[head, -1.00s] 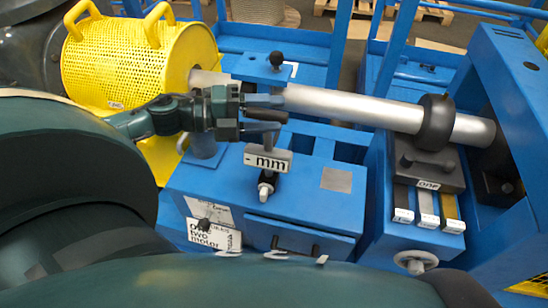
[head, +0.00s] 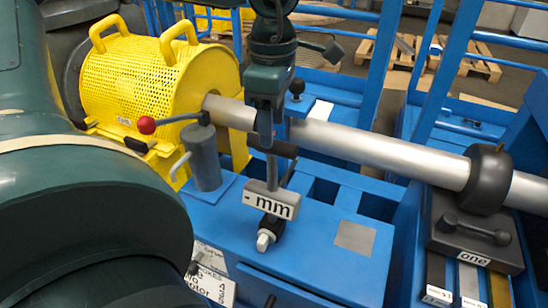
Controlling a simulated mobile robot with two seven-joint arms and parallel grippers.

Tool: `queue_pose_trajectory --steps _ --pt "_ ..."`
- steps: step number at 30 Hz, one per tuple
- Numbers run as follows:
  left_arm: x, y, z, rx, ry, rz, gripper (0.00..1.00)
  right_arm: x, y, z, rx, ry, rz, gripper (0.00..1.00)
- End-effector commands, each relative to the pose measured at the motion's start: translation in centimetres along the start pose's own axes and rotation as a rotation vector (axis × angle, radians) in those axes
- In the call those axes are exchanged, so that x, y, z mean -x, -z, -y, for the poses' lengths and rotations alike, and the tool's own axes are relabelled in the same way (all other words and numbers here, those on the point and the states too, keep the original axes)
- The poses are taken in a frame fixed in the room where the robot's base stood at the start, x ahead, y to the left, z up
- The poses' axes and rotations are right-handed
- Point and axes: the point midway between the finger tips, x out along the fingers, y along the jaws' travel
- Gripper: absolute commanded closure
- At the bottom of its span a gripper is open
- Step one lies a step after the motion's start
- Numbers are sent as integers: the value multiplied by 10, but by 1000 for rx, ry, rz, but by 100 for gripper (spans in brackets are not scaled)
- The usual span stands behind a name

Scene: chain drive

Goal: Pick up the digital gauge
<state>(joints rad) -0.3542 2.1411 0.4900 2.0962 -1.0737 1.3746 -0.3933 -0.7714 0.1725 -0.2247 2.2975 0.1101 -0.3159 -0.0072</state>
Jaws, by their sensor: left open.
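The digital gauge appears to be the small grey block marked "- mm" (head: 271,199), with an upright stem behind it. It stands on the blue bench top, and its upper part is partly hidden by the gripper. My left gripper (head: 266,138) comes down from above, fingers pointing down, in front of the silver shaft and just above the gauge's stem. It is open. Whether the fingers touch the gauge or straddle its stem cannot be made out. My right gripper is not in view.
A silver shaft (head: 375,158) crosses behind the gauge, with a black collar (head: 486,180) at right. A yellow perforated guard (head: 155,85) stands at left. A grey post with a red-knobbed lever (head: 147,125) is close left of the gauge.

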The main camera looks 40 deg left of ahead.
Motion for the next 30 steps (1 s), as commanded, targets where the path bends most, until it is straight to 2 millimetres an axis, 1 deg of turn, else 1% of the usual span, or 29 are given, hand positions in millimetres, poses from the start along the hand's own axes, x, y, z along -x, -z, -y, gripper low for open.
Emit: queue_pose_trajectory --steps 1,3,6,11,14,18,21,24,30 --pt "-12 0 1 -1 6 -1 48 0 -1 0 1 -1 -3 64" --pt "-24 0 1 0 6 0 48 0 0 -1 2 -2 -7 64" --pt "-35 0 1 1 5 2 48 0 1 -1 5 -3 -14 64" --pt "-44 0 0 1 4 2 48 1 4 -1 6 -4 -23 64" --pt "-57 0 -2 1 7 2 48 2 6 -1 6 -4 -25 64" --pt "-79 1 -4 2 8 1 48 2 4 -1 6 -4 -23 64" --pt "-89 0 -5 2 5 3 48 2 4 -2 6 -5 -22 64" --pt "-92 0 -5 2 3 3 48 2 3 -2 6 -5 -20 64" --pt "-92 0 -5 2 3 4 49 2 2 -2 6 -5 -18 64"
